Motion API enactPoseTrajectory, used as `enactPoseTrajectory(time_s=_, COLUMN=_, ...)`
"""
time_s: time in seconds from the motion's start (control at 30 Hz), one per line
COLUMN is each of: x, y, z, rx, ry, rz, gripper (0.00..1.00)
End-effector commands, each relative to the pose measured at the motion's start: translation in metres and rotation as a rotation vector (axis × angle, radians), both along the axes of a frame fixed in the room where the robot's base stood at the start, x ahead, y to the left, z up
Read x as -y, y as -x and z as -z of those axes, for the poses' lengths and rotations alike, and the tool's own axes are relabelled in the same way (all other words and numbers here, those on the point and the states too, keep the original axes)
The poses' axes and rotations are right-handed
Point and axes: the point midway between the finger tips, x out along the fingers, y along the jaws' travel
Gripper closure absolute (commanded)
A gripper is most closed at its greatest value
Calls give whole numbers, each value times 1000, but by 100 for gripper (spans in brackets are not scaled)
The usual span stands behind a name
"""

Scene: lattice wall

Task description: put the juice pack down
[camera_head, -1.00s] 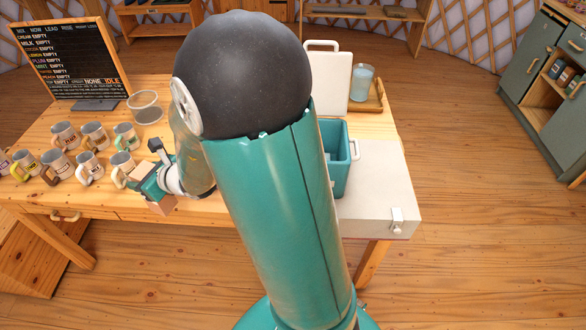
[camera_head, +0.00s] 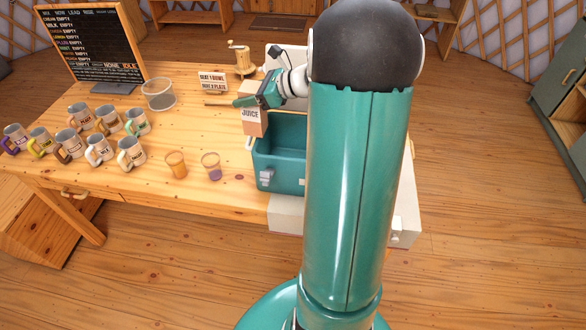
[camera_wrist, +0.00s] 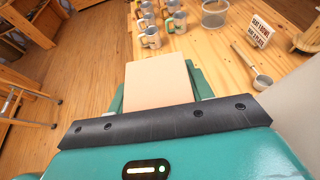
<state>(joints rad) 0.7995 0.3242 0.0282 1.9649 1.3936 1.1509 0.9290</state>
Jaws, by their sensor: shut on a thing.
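The juice pack (camera_head: 254,122) is a light brown carton with a white label reading JUICE. My gripper (camera_head: 258,103) is shut on its upper part, and the pack hangs upright beside the left rim of the teal bin. In the wrist view the pack (camera_wrist: 158,84) fills the space between my gripper's fingers (camera_wrist: 160,92). The head view does not clearly show whether its base touches anything. The wooden table (camera_head: 150,187) lies to the left of the pack.
An open teal bin (camera_head: 280,175) stands right of the pack. Two small cups, orange (camera_head: 175,164) and purple (camera_head: 211,166), stand in front. Several mugs (camera_head: 100,150) fill the table's left. A sign (camera_head: 212,82) and a grinder (camera_head: 241,60) stand behind. Table between mugs and bin is partly clear.

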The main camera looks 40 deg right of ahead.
Motion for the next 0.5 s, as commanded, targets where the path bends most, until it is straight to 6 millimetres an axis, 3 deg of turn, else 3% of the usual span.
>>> enactPoseTrajectory(time_s=0.03, x=20, y=14, z=-1, rx=1, ry=0, rz=-11, gripper=75)
enactPoseTrajectory(time_s=0.2, x=61, y=54, z=14, rx=-8, ry=-4, rz=-56, gripper=75)
enactPoseTrajectory(time_s=0.5, x=75, y=70, z=72, rx=-5, ry=-5, rz=-76, gripper=75)
